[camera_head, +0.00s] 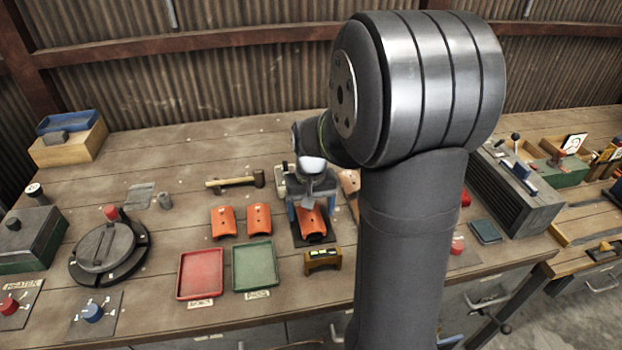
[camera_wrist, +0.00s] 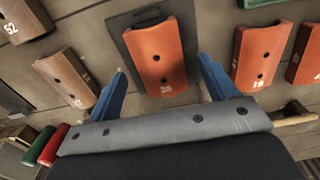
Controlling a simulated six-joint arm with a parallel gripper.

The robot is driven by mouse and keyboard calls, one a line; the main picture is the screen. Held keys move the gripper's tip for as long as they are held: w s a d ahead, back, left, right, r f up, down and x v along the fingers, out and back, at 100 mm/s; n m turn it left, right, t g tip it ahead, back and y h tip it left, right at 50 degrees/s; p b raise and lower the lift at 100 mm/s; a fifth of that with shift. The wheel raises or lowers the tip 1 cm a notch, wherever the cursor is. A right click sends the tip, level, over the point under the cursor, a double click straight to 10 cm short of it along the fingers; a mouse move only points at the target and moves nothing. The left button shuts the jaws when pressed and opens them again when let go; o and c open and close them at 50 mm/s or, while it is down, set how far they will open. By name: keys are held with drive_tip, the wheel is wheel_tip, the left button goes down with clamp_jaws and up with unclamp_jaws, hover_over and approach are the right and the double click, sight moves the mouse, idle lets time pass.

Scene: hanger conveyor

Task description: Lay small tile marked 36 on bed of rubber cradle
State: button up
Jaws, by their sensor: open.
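The small orange curved tile marked 36 (camera_wrist: 157,60) lies on a dark flat pad (camera_wrist: 127,38) and has two dark holes. It also shows in the head view (camera_head: 312,222) below my wrist. My gripper (camera_wrist: 162,70) is open, with one blue finger on each side of the tile's near end. In the head view my gripper (camera_head: 309,207) is partly hidden by my wrist. A brown block with a dark top, seemingly the rubber cradle (camera_head: 322,261), stands just in front of the pad. It is out of the wrist view.
Two orange tiles (camera_head: 223,221) (camera_head: 259,218) lie to the left, behind a red tray (camera_head: 201,273) and a green tray (camera_head: 254,266). Another tile (camera_head: 349,182) is partly hidden by my arm. A mallet (camera_head: 235,182) lies behind. Bare table shows left of the red tray.

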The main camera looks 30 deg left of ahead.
sight(311, 216)
wheel_tip(311, 216, up, 16)
drive_tip(key=shift+f, duration=0.25)
idle(0.5)
wheel_tip(311, 216, down, 16)
idle(0.7)
drive_tip(key=shift+f, duration=0.1)
